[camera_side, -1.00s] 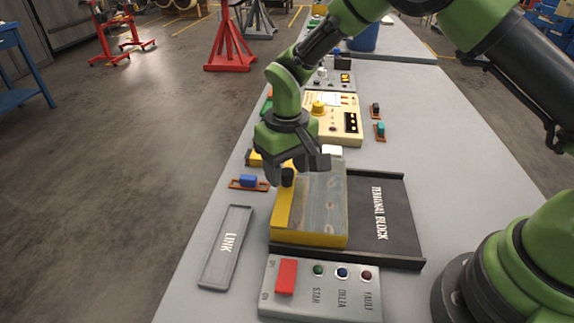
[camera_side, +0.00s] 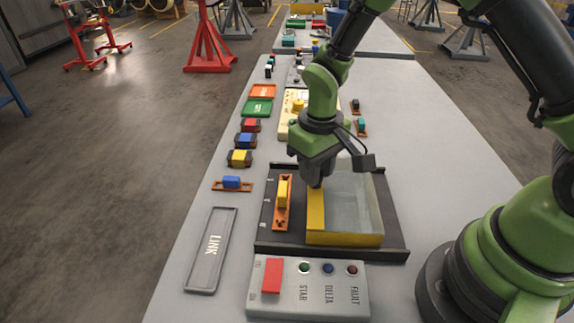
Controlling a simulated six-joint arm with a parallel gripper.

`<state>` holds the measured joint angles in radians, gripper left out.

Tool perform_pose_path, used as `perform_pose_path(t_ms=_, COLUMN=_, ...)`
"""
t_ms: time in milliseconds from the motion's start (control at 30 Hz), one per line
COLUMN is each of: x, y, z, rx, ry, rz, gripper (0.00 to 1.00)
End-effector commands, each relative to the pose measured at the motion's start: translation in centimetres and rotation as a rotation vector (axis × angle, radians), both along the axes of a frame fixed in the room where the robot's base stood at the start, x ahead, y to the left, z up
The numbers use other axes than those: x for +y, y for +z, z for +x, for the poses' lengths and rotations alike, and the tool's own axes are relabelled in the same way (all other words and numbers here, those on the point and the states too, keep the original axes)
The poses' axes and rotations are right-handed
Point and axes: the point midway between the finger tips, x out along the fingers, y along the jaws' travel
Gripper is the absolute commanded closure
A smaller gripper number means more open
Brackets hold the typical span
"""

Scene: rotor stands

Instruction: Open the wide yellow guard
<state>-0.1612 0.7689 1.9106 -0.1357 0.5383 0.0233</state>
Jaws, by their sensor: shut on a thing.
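The wide yellow guard (camera_side: 345,240) is a yellow frame with a clear top. It lies over the right part of the black terminal block tray (camera_side: 262,241). My gripper (camera_side: 316,184) is shut at the guard's left yellow strip, with its fingers down on the dark knob there, which they mostly hide. Left of the guard, an orange strip with a yellow block (camera_side: 283,194) lies uncovered in the tray. The tray's printed label is not visible.
A grey LINK tray (camera_side: 212,250) lies to the left. A control panel (camera_side: 308,287) with a red switch stands in front. Small coloured blocks, including a blue one (camera_side: 231,182), line the left edge, and a cream meter box (camera_side: 297,125) stands behind. The bench right of the tray is mostly clear.

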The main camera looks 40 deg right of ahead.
Motion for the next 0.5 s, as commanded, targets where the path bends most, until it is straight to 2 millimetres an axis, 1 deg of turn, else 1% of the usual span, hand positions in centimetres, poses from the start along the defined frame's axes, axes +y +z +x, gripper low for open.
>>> perform_pose_path(t_ms=33, x=-0.9, y=0.0, z=-0.7, rx=-0.001, ry=-0.004, rz=-0.001, gripper=1.00)
perform_pose_path(t_ms=100, x=-1.7, y=0.0, z=-1.5, rx=-0.002, ry=-0.004, rz=-0.001, gripper=1.00)
perform_pose_path(t_ms=200, x=-2.5, y=0.0, z=-2.3, rx=-0.004, ry=-0.002, rz=-0.001, gripper=1.00)
perform_pose_path(t_ms=333, x=-2.8, y=0.0, z=-2.7, rx=-0.007, ry=0.000, rz=-0.001, gripper=1.00)
perform_pose_path(t_ms=500, x=-2.8, y=0.0, z=-2.6, rx=-0.007, ry=0.002, rz=0.000, gripper=1.00)
